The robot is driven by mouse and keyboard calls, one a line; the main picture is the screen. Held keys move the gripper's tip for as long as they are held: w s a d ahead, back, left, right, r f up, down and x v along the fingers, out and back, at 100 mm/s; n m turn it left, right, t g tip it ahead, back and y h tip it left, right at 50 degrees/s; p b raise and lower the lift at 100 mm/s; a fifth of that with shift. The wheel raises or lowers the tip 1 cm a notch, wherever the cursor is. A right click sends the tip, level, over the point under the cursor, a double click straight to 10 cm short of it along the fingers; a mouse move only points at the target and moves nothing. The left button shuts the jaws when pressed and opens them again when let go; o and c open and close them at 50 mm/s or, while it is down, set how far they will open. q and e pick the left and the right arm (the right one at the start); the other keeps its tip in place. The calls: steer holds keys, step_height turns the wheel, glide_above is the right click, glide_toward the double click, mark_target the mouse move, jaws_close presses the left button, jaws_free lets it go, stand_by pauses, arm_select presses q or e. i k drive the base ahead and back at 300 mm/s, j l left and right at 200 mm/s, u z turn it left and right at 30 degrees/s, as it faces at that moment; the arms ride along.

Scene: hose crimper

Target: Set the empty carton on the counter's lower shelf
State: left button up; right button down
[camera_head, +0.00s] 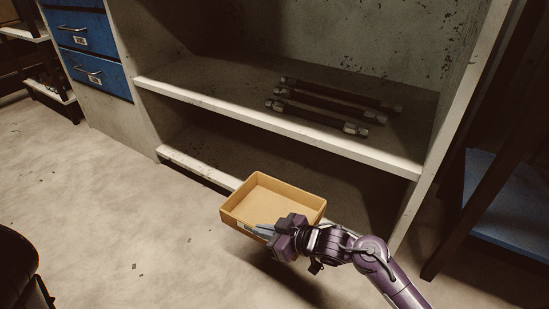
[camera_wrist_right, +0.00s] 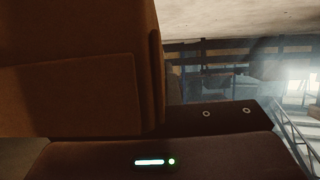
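The carton (camera_head: 272,196) is a shallow, open-topped, yellow-brown box, empty inside. My right gripper (camera_head: 264,231) is at its near wall in the head view, with its fingers at that wall, and appears shut on it. The carton is held up in front of the counter's lower shelf (camera_head: 197,168), roughly level. Its brown wall (camera_wrist_right: 75,75) fills the left of the right wrist view. The lower shelf is dark inside, and the carton and arm hide part of its front edge. My left gripper is not in view.
Several dark hoses with metal ends (camera_head: 325,103) lie on the upper shelf (camera_head: 260,116), above the carton. The counter's right side panel (camera_head: 440,140) stands right of the opening. Blue drawers (camera_head: 88,50) are at the left. Open floor (camera_head: 120,215) lies at the left.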

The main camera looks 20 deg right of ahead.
mark_target(242, 166)
steer(key=i, duration=1.2)
